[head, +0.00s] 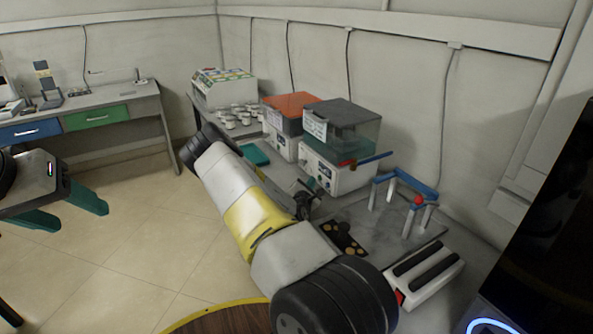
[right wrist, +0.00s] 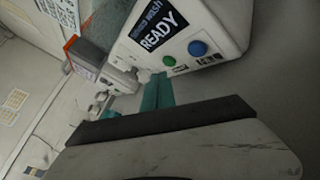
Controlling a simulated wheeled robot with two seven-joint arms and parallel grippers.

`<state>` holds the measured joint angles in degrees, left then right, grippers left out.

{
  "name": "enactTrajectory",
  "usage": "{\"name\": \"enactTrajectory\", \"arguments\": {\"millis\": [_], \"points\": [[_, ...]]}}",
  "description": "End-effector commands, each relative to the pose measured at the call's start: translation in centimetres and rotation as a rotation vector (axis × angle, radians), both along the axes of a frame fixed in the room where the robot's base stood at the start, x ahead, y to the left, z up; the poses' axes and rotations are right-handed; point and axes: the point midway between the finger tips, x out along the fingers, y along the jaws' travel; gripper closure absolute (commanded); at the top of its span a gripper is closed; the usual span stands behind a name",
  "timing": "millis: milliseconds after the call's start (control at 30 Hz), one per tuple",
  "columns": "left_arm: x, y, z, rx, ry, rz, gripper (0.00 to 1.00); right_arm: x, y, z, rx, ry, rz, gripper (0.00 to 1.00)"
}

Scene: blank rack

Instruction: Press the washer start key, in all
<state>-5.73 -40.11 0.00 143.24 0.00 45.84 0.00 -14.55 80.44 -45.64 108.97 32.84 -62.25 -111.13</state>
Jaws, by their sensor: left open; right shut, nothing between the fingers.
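The washer (head: 340,172) is a white box with a clear teal tank and dark grey lid on the bench. In the right wrist view its front panel (right wrist: 222,22) has a dark display (right wrist: 160,32) reading "wash READY". Beside the display are a green button (right wrist: 167,60) and a blue button (right wrist: 197,48); their small labels are unreadable. My right gripper (head: 312,184) is shut and empty at the washer's front. Its teal fingertips (right wrist: 160,78) lie just below the green button in the picture; I cannot tell whether they touch anything. My left gripper (head: 68,208) is open, away from the bench.
An orange-lidded machine (head: 287,118) stands left of the washer. A blue-topped rack (head: 405,184) and a white block with dark slots (head: 428,273) stand to the right. Small white jars (head: 235,117) and a teal tray (head: 255,154) sit further back. My right arm hides part of the bench.

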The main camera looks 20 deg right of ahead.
Motion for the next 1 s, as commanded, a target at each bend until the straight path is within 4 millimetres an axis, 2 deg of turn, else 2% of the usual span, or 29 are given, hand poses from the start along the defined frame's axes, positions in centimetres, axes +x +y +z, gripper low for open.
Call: {"name": "enactTrajectory", "arguments": {"millis": [667, 1000], "points": [[0.0, 0.0, 0.0, 0.0, 0.0, 0.0, 0.41, 0.0, 0.0, 0.0, 0.0, 0.0, 0.0, 1.0], [0.0, 0.0, 0.0, 0.0, 0.0, 0.0, 0.41, 0.06, -0.84, 0.02, 0.0, -0.001, 0.001, 1.0]]}}
